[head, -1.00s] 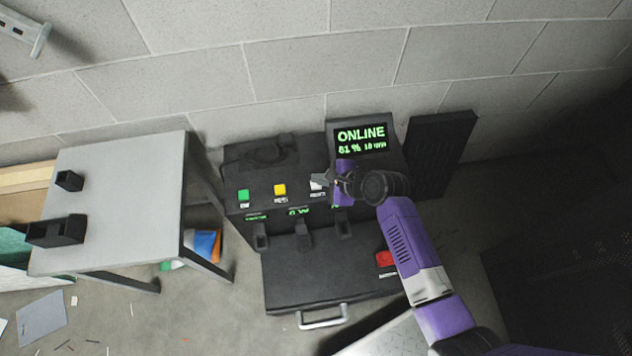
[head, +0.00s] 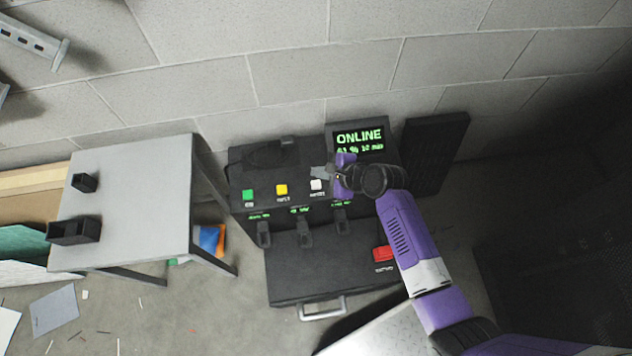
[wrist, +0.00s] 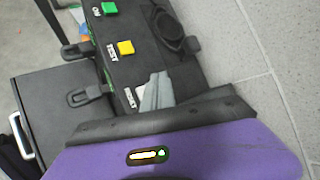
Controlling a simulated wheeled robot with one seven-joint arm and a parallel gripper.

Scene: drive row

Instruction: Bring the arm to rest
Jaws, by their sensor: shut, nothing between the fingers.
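My purple and black arm reaches up from the lower right in the head view. My gripper (head: 322,172) is shut and empty, above the black machine's top (head: 262,178) beside its white button (head: 317,185). In the wrist view the grey fingertips (wrist: 154,92) show beside the label of the white button, which they partly hide. I cannot tell whether they touch the machine. A green button (head: 248,195) and a yellow button (head: 281,189) sit to the left. The screen (head: 360,138) reads ONLINE in green.
A grey table (head: 135,205) with two small black open boxes stands to the left. A black case with a silver handle (head: 322,308) and a red button (head: 385,253) lies in front of the machine. A block wall (head: 230,60) is behind. Scraps litter the floor at lower left.

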